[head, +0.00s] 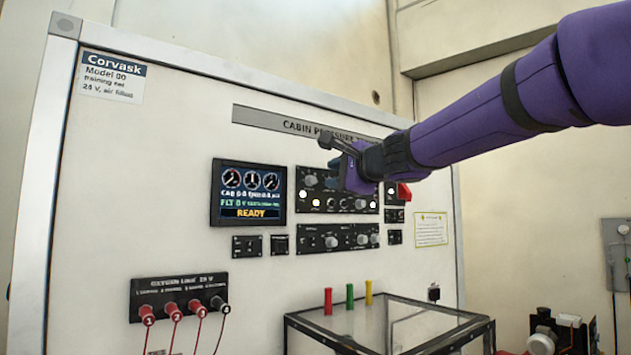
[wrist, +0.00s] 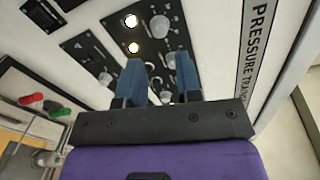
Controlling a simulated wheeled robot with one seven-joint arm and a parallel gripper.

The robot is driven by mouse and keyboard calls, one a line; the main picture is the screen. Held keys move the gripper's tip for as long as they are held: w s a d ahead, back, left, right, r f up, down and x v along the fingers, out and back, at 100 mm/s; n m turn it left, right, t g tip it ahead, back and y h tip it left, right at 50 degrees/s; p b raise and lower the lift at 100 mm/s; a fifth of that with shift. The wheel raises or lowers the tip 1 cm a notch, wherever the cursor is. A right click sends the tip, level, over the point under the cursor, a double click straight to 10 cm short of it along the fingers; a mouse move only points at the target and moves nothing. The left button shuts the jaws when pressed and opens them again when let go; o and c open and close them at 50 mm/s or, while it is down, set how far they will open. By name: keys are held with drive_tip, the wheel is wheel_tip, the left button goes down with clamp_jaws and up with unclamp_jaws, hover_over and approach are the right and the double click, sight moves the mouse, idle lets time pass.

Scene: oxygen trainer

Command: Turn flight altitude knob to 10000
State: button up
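The upper control panel (head: 325,203) carries several pale knobs, lit white lamps and small switches. Its labels are too small to read, so I cannot tell which knob is the flight altitude knob. One larger pale knob (head: 311,180) shows at the panel's upper left. The display (head: 248,193) shows three dials, a CAB line, an FLT line that seems to read 0, and READY. My gripper (head: 345,175) is in front of the panel's upper right and hides part of it. In the wrist view, my gripper's two blue fingers (wrist: 160,75) stand apart, with small knobs visible between and beyond them.
A lower panel (head: 340,238) with knobs sits below. The oxygen panel (head: 180,296) has red plugs and cables. A glass-topped case (head: 375,322) juts out at the bottom, near red, green and yellow pegs. A red switch cover (head: 404,191) is right of my gripper.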

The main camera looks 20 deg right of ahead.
sight(314, 181)
drive_tip(key=x, duration=0.7)
drive_tip(key=shift+w+a, duration=0.1)
drive_tip(key=shift+w, duration=0.05)
clamp_jaws()
drive_tip(key=shift+f+m, duration=0.1)
drive_tip(key=shift+m, duration=0.2)
drive_tip(key=m, duration=0.3)
drive_tip(key=shift+m, duration=2.4)
